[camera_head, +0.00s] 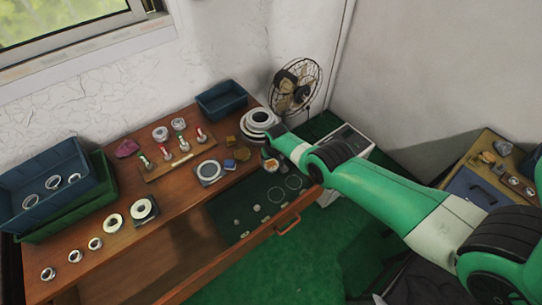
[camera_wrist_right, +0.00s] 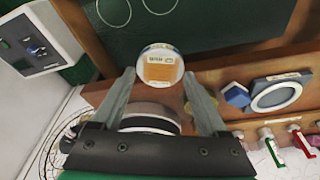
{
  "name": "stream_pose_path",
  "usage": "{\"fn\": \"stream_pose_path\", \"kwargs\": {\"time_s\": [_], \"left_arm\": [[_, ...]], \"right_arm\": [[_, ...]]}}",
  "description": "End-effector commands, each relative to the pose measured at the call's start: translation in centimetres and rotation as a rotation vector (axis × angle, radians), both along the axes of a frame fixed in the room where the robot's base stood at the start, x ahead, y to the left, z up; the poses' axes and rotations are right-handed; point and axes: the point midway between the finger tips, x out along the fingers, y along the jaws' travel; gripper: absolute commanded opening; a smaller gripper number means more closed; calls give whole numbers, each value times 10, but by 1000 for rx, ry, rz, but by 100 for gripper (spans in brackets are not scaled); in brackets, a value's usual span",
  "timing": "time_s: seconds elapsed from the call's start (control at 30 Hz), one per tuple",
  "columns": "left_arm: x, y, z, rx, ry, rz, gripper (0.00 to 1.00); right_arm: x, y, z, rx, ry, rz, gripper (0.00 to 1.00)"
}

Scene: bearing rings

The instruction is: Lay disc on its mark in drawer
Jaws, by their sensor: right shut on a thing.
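My right gripper (camera_head: 268,152) is shut on a small round disc (camera_wrist_right: 160,65) with a pale rim and an orange-brown label. The disc also shows small under the fingers in the head view (camera_head: 270,164). It is held above the open drawer (camera_head: 250,252), near its back right part. Thin pale ring marks show on the drawer's dark green floor: one ring (camera_head: 293,182) lies at the right and another ring (camera_head: 276,194) lies beside it. Ring outlines (camera_wrist_right: 113,12) also show beyond the disc in the right wrist view. My left gripper is not in view.
On the wooden table (camera_head: 180,195) stand a stack of rings (camera_head: 259,120), a blue block (camera_head: 230,164), a square-based ring (camera_head: 209,172) and a board with coloured pegs. Blue and green bins (camera_head: 55,180) stand at the left. A fan (camera_head: 296,85) stands behind.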

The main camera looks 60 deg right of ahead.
Motion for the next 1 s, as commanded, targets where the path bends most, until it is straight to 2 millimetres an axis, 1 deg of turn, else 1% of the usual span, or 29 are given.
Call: {"fn": "stream_pose_path", "kwargs": {"time_s": [0.03, 0.07, 0.13, 0.17, 0.2, 0.3, 0.33, 0.4, 0.47, 0.67, 0.73, 1.0], "left_arm": [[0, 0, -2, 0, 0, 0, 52], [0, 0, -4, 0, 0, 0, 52], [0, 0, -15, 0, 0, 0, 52], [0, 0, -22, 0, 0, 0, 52], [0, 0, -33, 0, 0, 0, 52], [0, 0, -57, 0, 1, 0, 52], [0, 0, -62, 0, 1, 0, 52], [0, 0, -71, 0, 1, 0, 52], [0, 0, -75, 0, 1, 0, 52], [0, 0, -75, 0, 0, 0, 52], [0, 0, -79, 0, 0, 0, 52], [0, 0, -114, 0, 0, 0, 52]], "right_arm": [[-6, 8, -16, 3, 3, -4, 10], [-9, 12, -25, 2, 4, -8, 10], [-17, 21, -52, 2, 3, -18, 10], [-20, 24, -64, 1, 2, -21, 10], [-23, 27, -80, 0, 1, -25, 10], [-27, 31, -111, -1, -1, -33, 10], [-28, 32, -117, -1, 0, -34, 10], [-29, 33, -128, -1, 0, -35, 10], [-30, 34, -133, -1, -1, -36, 10], [-31, 34, -134, -1, -2, -37, 10], [-31, 34, -139, -1, -1, -37, 10], [-31, 34, -173, -1, -1, -37, 10]]}}
